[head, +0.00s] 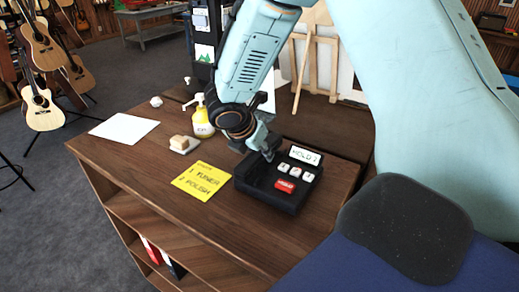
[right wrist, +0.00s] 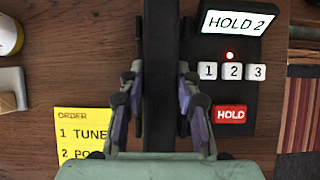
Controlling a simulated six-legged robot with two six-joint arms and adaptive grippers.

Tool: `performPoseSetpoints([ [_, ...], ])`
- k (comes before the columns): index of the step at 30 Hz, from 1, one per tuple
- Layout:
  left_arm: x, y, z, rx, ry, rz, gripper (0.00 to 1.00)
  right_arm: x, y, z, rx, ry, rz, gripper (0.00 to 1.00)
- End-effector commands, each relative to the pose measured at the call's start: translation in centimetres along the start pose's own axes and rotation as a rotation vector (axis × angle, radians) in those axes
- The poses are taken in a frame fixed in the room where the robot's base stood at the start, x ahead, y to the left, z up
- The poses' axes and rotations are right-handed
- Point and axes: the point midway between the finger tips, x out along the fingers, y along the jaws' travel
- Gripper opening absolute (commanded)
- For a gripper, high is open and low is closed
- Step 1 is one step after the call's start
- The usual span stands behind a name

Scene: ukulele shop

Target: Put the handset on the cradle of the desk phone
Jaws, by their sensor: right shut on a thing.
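The black desk phone (head: 268,198) sits on the wooden desk, with a lit "HOLD 2" screen, white keys 1 to 3 and a red HOLD key. My right gripper (head: 266,150) is over the phone's left side, pointing down. In the right wrist view the gripper (right wrist: 160,95) is shut on a long black bar, the handset (right wrist: 160,40), which runs alongside the keys of the phone (right wrist: 228,90). In the head view the handset blends with the black phone, so I cannot tell whether it touches the cradle. My left gripper is not in view.
A yellow order note (head: 201,182) lies left of the phone. Behind it are a sponge-like block (head: 181,143), a yellow pump bottle (head: 203,126) and a white sheet (head: 124,129). The desk's front left is clear.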

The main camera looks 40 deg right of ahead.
Motion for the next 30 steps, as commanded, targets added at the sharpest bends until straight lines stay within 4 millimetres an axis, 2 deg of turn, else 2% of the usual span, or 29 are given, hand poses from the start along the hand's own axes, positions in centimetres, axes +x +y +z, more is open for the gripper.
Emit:
performPoseSetpoints([
  [30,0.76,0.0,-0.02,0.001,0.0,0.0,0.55,0.84,0.02,-0.52,0.001,-0.001,0.001,0.0],
])
